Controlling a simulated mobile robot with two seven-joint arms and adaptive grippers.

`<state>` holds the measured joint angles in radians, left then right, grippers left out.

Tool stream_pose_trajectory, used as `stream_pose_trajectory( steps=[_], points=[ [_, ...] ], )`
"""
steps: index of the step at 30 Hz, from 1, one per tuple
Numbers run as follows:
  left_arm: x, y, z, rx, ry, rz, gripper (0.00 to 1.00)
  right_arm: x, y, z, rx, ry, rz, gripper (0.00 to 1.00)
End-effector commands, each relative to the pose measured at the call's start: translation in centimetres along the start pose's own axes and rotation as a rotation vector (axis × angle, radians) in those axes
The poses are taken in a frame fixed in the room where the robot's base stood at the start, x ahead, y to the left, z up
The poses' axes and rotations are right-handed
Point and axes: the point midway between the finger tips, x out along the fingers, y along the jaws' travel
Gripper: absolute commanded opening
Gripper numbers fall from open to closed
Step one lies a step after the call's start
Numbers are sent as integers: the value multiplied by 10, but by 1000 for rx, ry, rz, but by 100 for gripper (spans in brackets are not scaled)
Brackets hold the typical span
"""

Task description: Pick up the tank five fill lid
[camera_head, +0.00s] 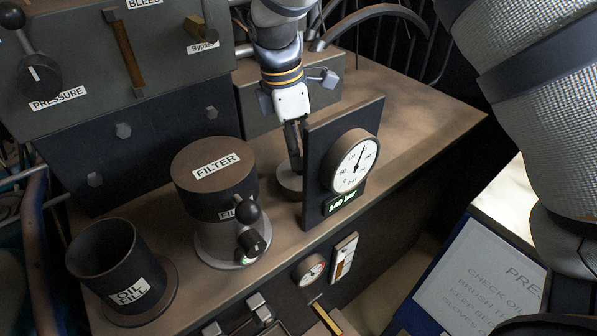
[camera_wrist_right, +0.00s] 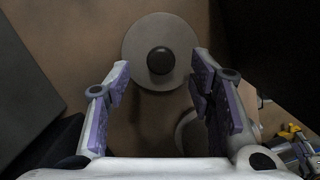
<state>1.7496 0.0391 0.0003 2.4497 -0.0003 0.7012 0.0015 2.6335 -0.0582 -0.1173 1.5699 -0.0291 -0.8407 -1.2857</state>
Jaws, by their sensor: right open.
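A round grey lid with a dark ball knob (camera_wrist_right: 160,60) lies on the brown bench top in the right wrist view, at the top middle. No number is readable on it. In the head view its grey edge (camera_head: 288,184) shows beside the gauge panel, partly hidden. My right gripper (camera_head: 293,158) points down at it, and part of the gripper is hidden behind the panel. In the right wrist view the fingers of my right gripper (camera_wrist_right: 160,78) are apart, with nothing between the pads. The knob sits just beyond the fingertips, in line with the gap. My left gripper is not in view.
The gauge panel (camera_head: 316,172) stands close to the right gripper. A FILTER canister (camera_head: 213,178) and an open OIL FILL cup (camera_head: 103,262) stand to the left. A control box (camera_head: 95,75) is behind. The bench top (camera_head: 425,115) is clear at right.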

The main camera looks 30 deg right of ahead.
Motion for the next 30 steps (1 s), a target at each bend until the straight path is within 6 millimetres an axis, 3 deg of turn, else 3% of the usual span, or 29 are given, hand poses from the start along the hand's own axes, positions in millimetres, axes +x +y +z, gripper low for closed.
stream_pose_trajectory(
  steps=[6, 13, 14, 20, 30],
  points=[
    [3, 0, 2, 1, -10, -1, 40, 40, -2, 1, 0, -1, -4, 49],
    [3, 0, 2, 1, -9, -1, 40, 42, -1, 1, 0, 1, 1, 49],
    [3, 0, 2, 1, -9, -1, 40, 42, -1, 1, 0, 1, 1, 47],
    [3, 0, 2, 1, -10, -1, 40, 42, -1, 1, 0, 1, 0, 2],
    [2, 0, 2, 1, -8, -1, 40, 40, -1, 2, 0, 1, 1, 0]
  ],
)
